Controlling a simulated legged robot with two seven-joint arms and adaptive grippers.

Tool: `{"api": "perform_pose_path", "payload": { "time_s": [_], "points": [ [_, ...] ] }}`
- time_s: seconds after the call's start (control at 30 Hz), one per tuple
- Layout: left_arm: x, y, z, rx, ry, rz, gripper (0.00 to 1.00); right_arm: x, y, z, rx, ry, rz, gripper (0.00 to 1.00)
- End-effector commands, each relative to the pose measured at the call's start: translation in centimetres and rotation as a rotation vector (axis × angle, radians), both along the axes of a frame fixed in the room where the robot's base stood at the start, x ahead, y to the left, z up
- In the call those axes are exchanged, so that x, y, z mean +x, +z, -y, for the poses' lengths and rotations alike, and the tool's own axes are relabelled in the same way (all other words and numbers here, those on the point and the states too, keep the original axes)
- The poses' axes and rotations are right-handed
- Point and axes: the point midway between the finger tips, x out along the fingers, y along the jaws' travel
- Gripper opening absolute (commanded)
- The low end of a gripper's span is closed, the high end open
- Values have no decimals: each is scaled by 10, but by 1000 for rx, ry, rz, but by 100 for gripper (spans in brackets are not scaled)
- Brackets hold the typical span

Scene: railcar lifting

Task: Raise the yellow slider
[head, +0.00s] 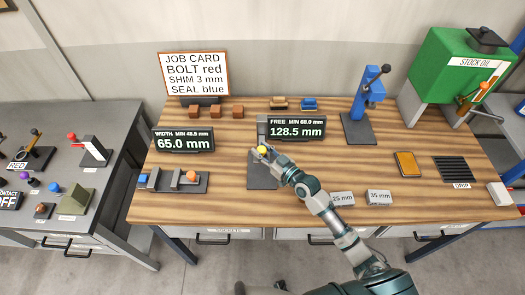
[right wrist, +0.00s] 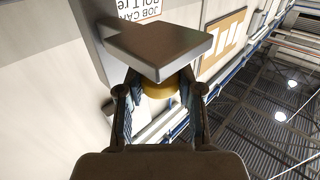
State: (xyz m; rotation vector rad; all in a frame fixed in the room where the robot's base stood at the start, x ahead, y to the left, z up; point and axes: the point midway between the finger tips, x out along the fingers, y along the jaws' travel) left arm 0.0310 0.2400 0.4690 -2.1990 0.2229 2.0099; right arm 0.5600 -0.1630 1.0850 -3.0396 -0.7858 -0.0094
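The yellow slider knob (head: 262,149) is on a grey upright gauge (head: 262,128) with a dark base plate (head: 262,183) on the wooden bench. My right gripper (head: 266,152) reaches it from the front right. In the right wrist view the yellow knob (right wrist: 160,90) lies between my two fingers (right wrist: 160,84), under a grey plate (right wrist: 160,45) that hides part of it. The fingers are close to the knob's sides; whether they press on it cannot be told. A display (head: 297,128) behind reads FREE MIN 68.0 mm, 128.5 mm. My left gripper is not in view.
A second display (head: 184,140) reads 65.0 mm, above a sliding gauge with an orange knob (head: 191,176). A blue press (head: 369,92) and green stock box (head: 455,70) stand at right.

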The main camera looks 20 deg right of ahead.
Motion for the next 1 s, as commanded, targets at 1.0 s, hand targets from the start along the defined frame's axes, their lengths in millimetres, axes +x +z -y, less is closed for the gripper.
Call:
{"api": "perform_pose_path", "payload": {
  "time_s": [1.0],
  "points": [
    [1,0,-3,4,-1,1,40,-93,-5,54,-5,-1,-7,60]
  ]
}}
